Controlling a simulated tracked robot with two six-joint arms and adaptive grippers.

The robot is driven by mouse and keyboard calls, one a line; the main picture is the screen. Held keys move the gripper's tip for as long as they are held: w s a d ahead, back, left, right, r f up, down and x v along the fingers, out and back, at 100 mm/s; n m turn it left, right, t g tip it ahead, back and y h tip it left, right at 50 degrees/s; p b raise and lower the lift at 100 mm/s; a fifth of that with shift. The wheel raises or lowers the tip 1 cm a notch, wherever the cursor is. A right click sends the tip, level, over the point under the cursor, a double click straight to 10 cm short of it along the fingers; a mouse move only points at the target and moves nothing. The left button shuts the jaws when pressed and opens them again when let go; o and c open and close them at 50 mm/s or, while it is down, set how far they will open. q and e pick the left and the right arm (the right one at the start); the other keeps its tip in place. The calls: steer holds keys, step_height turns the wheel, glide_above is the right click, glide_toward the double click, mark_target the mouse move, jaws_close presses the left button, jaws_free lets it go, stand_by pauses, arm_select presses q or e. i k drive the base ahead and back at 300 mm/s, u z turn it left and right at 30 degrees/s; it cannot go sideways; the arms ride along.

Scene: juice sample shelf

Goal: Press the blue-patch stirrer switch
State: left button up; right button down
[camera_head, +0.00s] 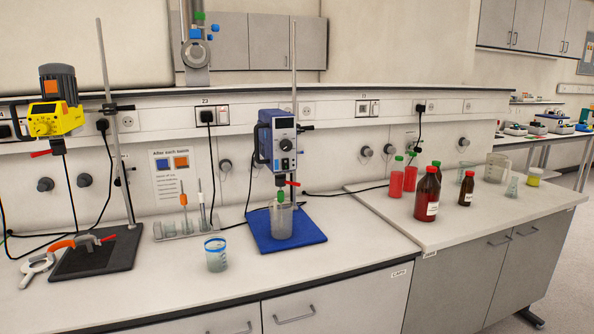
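A blue overhead stirrer (268,140) hangs on a stand at the middle of the bench. Its pale front panel carries a dark display and dark round knobs (286,145); which one is the switch I cannot tell. Its shaft, with a green piece (280,196), reaches into a glass beaker (281,222) on a blue base plate (260,246). A yellow stirrer (58,119) with an orange patch (50,87) stands at the left over a dark plate (118,262). A wall sign (171,176) shows a blue and an orange square. Neither of my grippers is in view.
A blue-rimmed cup (216,256) and a tube rack (180,231) stand left of the blue plate. Orange-handled clamps (62,246) lie at the left. Red and brown bottles (428,196) stand right. Wall sockets (223,114) and cables run behind. Front bench is mostly clear.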

mark_target(285, 161)
steer(key=i, duration=0.9)
